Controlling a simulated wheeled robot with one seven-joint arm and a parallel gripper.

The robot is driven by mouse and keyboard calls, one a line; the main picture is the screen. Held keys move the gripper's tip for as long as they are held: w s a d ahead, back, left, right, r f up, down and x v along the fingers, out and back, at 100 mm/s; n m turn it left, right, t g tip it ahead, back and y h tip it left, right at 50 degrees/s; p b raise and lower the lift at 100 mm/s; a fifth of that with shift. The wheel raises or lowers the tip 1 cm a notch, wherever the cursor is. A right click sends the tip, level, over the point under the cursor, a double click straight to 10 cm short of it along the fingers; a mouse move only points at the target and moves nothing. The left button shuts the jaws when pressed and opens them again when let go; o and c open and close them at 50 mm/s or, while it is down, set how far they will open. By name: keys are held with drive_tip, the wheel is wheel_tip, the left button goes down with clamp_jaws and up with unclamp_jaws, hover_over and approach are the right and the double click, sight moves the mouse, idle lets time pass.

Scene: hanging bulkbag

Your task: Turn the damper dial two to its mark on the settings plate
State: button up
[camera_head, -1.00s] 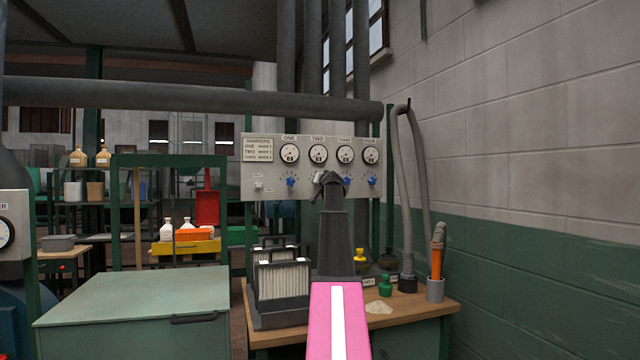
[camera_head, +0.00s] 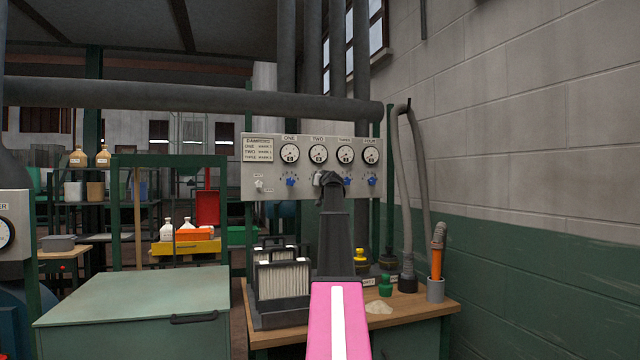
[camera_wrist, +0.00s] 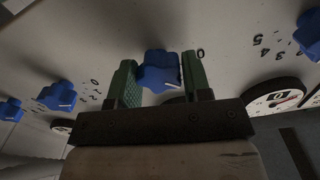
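The grey damper panel (camera_head: 330,196) carries a row of blue dials under round gauges. The settings plate (camera_head: 257,148) at its upper left lists ONE, TWO and THREE with marks; the mark numbers are too small to read surely. My gripper (camera_head: 327,178) is in front of the second dial and hides most of it in the head view. In the wrist view my green fingers (camera_wrist: 160,72) stand on both sides of blue damper dial two (camera_wrist: 158,68) and appear to touch it. A white pointer line shows on the dial; a printed 0 lies beside the right finger.
Dial one (camera_head: 291,181) and dial three (camera_head: 347,181) sit close on either side. A workbench (camera_head: 408,308) below holds filters (camera_head: 283,280), a green bottle (camera_head: 385,287) and a grey hose (camera_head: 407,262). A pipe (camera_head: 200,95) runs above the panel.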

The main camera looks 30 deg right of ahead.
drive_tip(key=o, duration=0.3)
drive_tip(key=shift+s, duration=0.1)
drive_tip(key=v, duration=1)
drive_tip(key=shift+s, duration=0.3)
drive_tip(key=shift+a+f, duration=0.1)
